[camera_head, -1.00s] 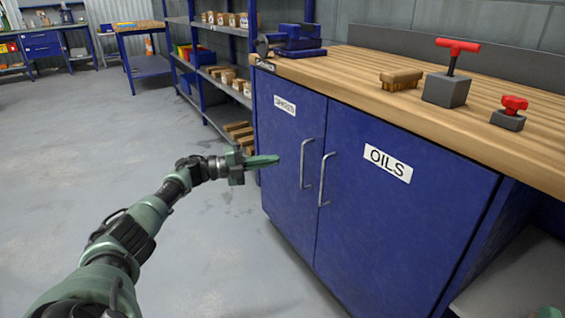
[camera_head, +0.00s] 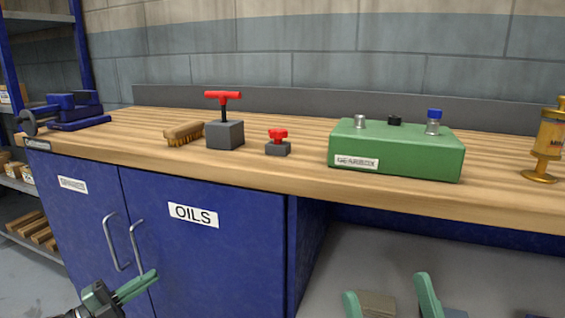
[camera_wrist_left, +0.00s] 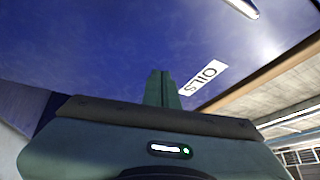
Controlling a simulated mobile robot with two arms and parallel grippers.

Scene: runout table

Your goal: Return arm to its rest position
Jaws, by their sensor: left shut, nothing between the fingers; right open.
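My left gripper (camera_head: 142,286) is low at the left in the head view, in front of the blue cabinet (camera_head: 232,258) doors. Its green fingers are together with nothing between them and point up and right. The left wrist view shows the same closed fingers (camera_wrist_left: 162,86) against the blue door with the OILS label (camera_wrist_left: 203,77). Most of the left arm is out of the head view. My right gripper (camera_head: 389,284) shows at the bottom edge as two green fingers held well apart, open; the rest of it is cut off.
The wooden bench top (camera_head: 300,183) carries a blue vise (camera_head: 77,112), a brush (camera_head: 184,132), a red-handled block (camera_head: 225,134), a red knob (camera_head: 278,142), a green box (camera_head: 395,150) and an amber oiler (camera_head: 547,140). Two door handles (camera_head: 112,242) stick out near the left gripper.

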